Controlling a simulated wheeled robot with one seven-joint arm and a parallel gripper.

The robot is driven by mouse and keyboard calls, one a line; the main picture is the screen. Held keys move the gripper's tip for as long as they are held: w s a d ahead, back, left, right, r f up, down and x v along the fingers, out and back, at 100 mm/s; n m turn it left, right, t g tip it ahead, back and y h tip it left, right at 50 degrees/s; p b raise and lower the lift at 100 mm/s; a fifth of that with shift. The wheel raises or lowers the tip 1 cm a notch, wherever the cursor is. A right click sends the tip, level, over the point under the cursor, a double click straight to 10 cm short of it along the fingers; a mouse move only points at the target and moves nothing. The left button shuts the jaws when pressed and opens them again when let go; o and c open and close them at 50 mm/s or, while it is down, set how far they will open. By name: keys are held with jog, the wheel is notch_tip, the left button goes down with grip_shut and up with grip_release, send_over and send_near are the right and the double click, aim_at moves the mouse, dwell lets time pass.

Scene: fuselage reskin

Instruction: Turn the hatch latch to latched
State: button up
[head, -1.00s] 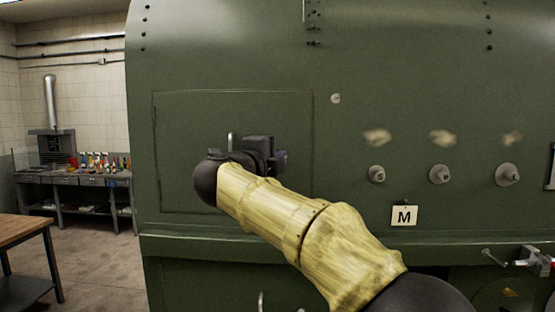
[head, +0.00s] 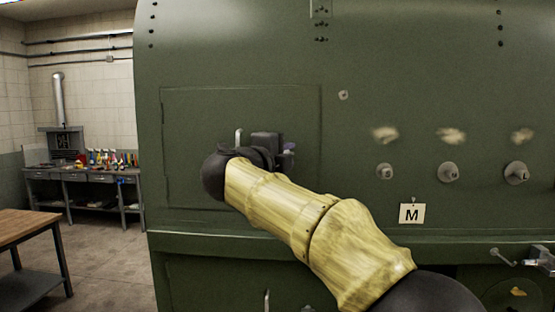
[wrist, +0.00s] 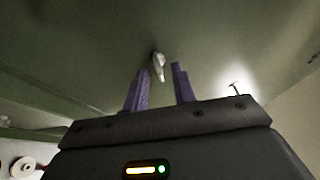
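The hatch (head: 200,110) is a thin rectangular outline on the green fuselage skin, and it looks flush. In the wrist view a small pale lever (wrist: 159,66), apparently the latch, stands out from the green surface. My gripper (wrist: 160,72) has two purple fingers that are apart, with the lever's near end in the gap between their tips. I see no clear contact. A pale upright handle (head: 239,138) shows just left of my gripper.
Several grey posts (head: 448,172) stick out of the skin at right, above a card marked M (head: 411,213). A ledge (head: 200,243) runs below the hatch. A wooden table (head: 25,225) and a workbench (head: 85,173) stand at left, with open floor between.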

jog(key=b+v, duration=0.5)
jog(key=v, duration=1.2)
jog(key=shift+s, duration=0.2)
jog(key=shift+a, duration=0.1)
